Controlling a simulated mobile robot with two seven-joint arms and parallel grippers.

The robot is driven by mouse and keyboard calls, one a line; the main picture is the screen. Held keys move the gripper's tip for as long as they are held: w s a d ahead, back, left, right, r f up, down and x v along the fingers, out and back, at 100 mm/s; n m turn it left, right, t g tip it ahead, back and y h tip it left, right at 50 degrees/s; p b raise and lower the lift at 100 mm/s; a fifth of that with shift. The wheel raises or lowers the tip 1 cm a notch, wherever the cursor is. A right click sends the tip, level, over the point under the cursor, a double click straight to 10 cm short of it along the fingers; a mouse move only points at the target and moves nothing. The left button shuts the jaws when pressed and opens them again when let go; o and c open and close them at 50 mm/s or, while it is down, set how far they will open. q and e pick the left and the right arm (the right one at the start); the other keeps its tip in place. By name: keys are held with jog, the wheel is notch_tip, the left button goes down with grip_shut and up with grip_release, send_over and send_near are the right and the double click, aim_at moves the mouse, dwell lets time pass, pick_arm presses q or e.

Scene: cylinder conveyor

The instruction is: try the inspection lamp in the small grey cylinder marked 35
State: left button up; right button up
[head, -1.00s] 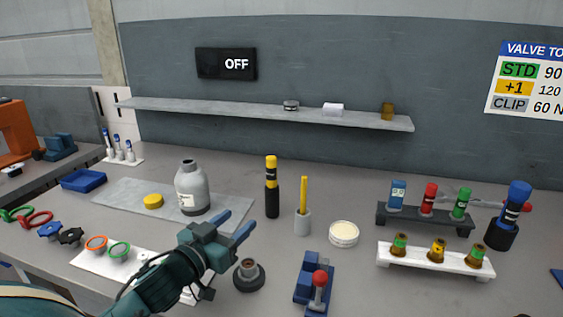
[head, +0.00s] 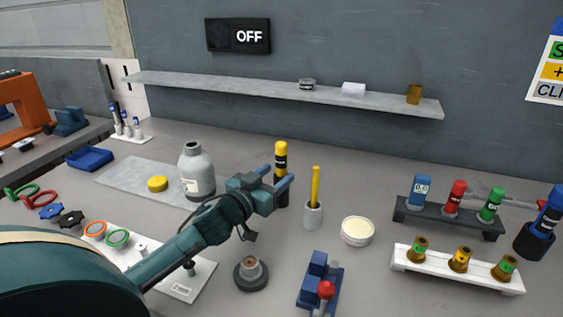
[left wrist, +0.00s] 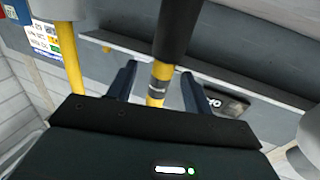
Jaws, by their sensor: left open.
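The inspection lamp, black with a yellow top (head: 281,150), stands upright on the bench. My left gripper (head: 276,177) is open at the lamp, partly hiding its lower body. In the left wrist view, the lamp's yellow part (left wrist: 158,80) shows between the two separated fingers (left wrist: 156,85). I cannot tell whether either finger touches it. A grey cylinder with an open neck (head: 197,174) stands left of the gripper on a grey mat; its label is too small to read. Part of it shows at the right of the wrist view (left wrist: 308,140). No 35 is legible. My right gripper is out of view.
A grey cup (head: 313,215) with a yellow rod stands close right of the lamp. A white round dish (head: 357,232), a blue lever device (head: 318,280) and a dark round base (head: 251,275) are nearby. Racks (head: 450,222) stand right. A shelf (head: 250,92) runs behind.

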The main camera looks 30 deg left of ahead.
aim_at(286, 164)
pick_arm(q)
jog(key=shift+w+a+p, duration=0.15)
jog(key=shift+w+p, duration=0.35)
jog(key=shift+w, duration=2.45)
jog(key=shift+r, duration=0.1)
grip_shut()
